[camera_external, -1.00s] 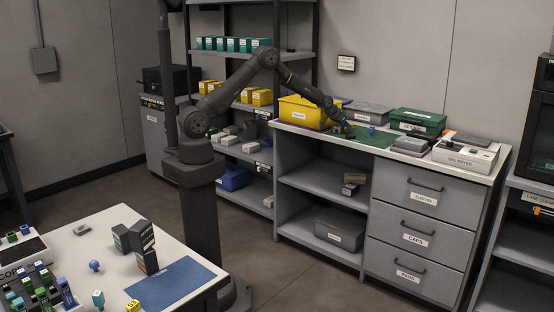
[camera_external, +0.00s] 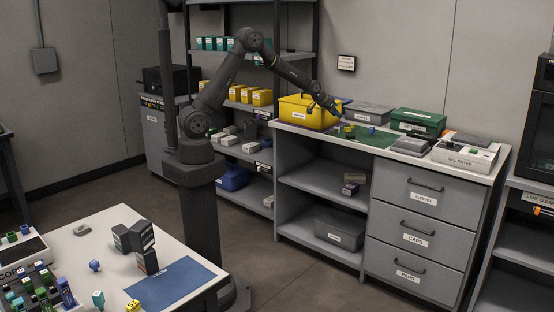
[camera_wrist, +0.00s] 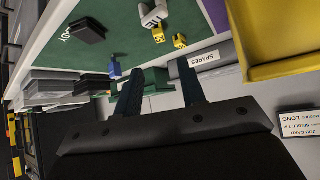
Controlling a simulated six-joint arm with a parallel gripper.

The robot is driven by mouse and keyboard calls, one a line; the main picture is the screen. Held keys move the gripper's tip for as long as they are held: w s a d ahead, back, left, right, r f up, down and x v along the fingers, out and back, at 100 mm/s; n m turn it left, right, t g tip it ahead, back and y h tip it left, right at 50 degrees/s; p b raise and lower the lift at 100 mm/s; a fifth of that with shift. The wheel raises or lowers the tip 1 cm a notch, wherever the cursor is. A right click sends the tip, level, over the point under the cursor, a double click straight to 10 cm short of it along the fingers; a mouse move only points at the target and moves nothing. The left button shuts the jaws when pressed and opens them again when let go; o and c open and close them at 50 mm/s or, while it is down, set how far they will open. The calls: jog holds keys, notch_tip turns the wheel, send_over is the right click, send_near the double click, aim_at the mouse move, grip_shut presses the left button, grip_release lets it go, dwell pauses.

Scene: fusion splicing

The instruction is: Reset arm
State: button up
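My gripper (camera_external: 326,105) is raised over the counter, beside the yellow bin (camera_external: 303,112) and above the left end of the green mat (camera_external: 372,139). In the wrist view, the two fingers of my gripper (camera_wrist: 160,88) stand apart with nothing seen held between them. Past the fingertips, a small blue piece (camera_wrist: 113,68) and yellow pieces (camera_wrist: 179,41) lie on or near the mat.
A grey box (camera_external: 368,112), a green box (camera_external: 417,122) and a white device (camera_external: 466,154) stand along the counter. Shelves (camera_external: 300,55) rise behind my arm. A white table (camera_external: 95,228) with a blue mat (camera_external: 175,284) is at front left. The floor between is clear.

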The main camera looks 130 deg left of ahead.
aim_at(347, 129)
jog(key=shift+s+d+r, duration=0.15)
jog(key=shift+d+r, duration=0.2)
jog(key=shift+d, duration=0.05)
jog(key=shift+a, duration=0.1)
jog(key=x, duration=1.2)
jog(key=shift+f, duration=0.1)
